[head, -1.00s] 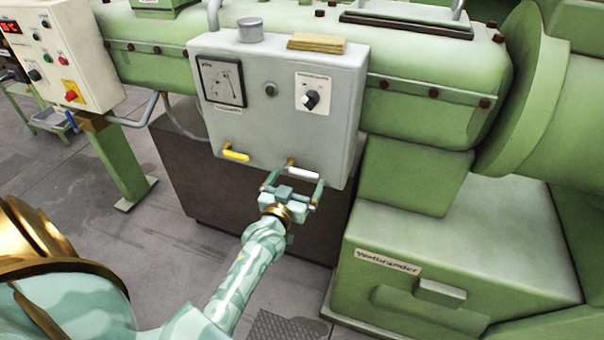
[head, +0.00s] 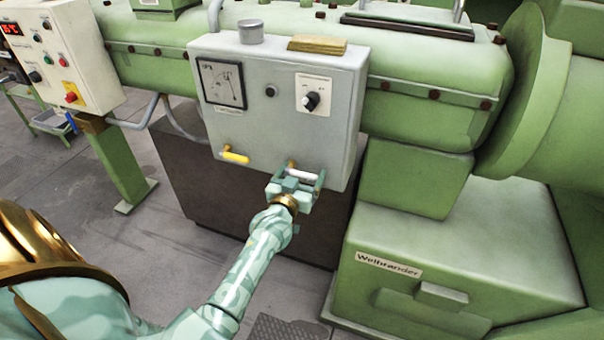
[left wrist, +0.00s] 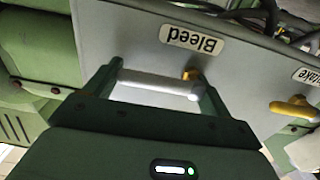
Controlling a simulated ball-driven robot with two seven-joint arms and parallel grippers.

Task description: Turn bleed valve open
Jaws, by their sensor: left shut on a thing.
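The bleed valve's white lever handle (head: 303,175) sticks out from the lower front of the grey box (head: 340,140). In the left wrist view the handle (left wrist: 158,84) lies crosswise, with a brass stem (left wrist: 192,74) near its right end and an upside-down "Bleed" label (left wrist: 194,40) above. My left gripper (head: 294,180) is shut on the handle, one finger at each end; it also shows in the left wrist view (left wrist: 155,92). The handle's underside is hidden. My right gripper is not in view.
A yellow lever handle (head: 236,157) sits left of the bleed valve on the same box. A gauge (head: 221,83) and a black knob (head: 311,101) are above. A green cabinet (head: 460,260) stands to the right. Open floor (head: 150,240) lies to the left.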

